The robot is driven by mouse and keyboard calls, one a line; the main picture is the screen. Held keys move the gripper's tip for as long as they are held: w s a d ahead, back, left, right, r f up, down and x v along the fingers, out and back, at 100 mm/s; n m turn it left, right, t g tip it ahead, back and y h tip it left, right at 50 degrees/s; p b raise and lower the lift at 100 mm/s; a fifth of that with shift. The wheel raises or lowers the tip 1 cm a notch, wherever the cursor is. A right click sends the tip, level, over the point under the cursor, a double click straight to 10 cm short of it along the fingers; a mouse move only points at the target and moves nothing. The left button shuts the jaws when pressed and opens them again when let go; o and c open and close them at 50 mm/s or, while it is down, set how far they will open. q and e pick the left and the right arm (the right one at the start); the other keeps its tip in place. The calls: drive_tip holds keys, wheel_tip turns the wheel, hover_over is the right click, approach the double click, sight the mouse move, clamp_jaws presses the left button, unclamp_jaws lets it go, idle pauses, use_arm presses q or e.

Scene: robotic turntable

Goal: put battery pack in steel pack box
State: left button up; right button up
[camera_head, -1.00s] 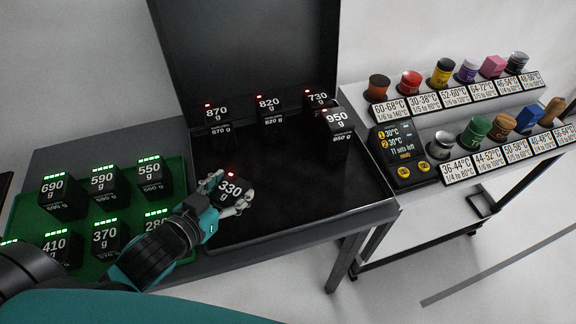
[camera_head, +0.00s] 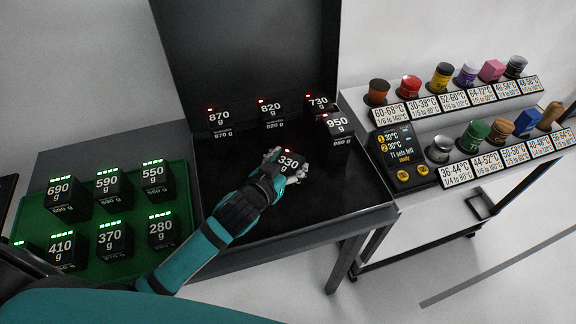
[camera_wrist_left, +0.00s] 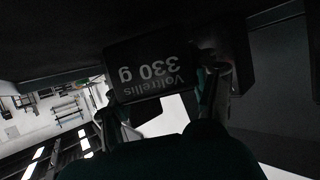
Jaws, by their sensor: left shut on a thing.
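My left gripper (camera_head: 285,166) is shut on the black 330 g battery pack (camera_head: 288,160), which shows a red light on top. The pack is over the black steel box (camera_head: 235,225) with its lid (camera_head: 245,50) open. I cannot tell whether the pack touches the box floor. In the left wrist view the pack (camera_wrist_left: 150,65) fills the middle between the fingers, its lettering upside down. My right gripper is not in view.
A green tray (camera_head: 130,262) at the left holds several green-lit packs, such as 690 g (camera_head: 59,191) and 280 g (camera_head: 162,231). A side rack at the right holds coloured containers, number labels and a small display device (camera_head: 403,158). The box's front area is clear.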

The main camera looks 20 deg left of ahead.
use_arm(q)
drive_tip(key=shift+f, duration=0.85)
drive_tip(key=shift+f, duration=0.15)
drive_tip(key=o, duration=1.5)
drive_tip(key=shift+s, duration=0.15)
drive_tip(key=b+v, duration=0.1)
drive_tip(key=v, duration=0.9)
drive_tip(key=shift+s, duration=0.35)
drive_tip(key=shift+s+a+r, duration=0.2)
drive_tip(key=shift+s+r, duration=0.25)
drive_tip(key=shift+s, duration=0.05)
